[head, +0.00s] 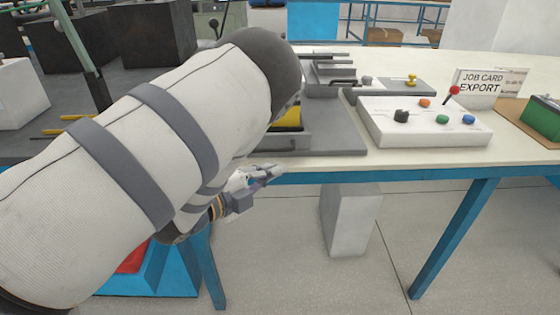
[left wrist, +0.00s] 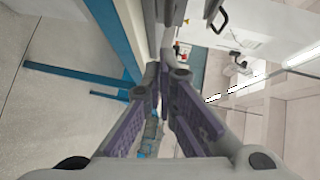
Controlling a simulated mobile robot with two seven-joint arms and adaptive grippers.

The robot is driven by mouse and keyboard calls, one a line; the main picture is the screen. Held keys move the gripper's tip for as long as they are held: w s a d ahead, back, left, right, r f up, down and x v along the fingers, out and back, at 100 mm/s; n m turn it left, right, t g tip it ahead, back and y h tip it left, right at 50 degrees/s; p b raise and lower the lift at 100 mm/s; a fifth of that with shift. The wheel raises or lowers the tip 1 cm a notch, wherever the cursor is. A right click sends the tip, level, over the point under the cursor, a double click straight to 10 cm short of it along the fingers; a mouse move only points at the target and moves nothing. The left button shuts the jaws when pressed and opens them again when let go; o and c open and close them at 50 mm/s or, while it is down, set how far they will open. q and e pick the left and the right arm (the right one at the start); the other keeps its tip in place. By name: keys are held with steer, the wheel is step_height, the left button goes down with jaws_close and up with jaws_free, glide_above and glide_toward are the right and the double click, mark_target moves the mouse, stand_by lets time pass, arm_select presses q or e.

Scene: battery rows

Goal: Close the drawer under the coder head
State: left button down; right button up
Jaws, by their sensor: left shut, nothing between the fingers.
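A dark grey machine on a flat grey base (head: 345,135) stands at the table's front edge, partly hidden behind my left arm. It seems to be the coder. A grey tray-like part (head: 287,141) with a yellow piece above it shows beside the arm; I cannot tell for sure whether it is the drawer, or how far it is open. My left gripper (head: 272,169) is shut and empty, just in front of the table edge and below that part. Its fingers also show in the left wrist view (left wrist: 166,68). My right gripper is out of view.
A white control box (head: 422,120) with coloured knobs and a job card sign (head: 488,85) stand to the right on the cream table (head: 450,171). A green block (head: 543,117) lies at far right. A blue table leg (head: 453,235) and a white box (head: 350,218) are below.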

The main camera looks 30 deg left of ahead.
mark_target(274, 142)
arm_select(q)
steer(key=w, duration=0.1)
steer(key=w+a, duration=0.1)
steer(key=w, duration=0.2)
steer(key=shift+w+a+f, duration=0.25)
steer(key=shift+w+a, duration=0.1)
steer(key=shift+w, duration=0.05)
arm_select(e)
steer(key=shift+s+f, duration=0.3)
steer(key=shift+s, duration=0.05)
arm_select(q)
steer(key=shift+b, duration=0.3)
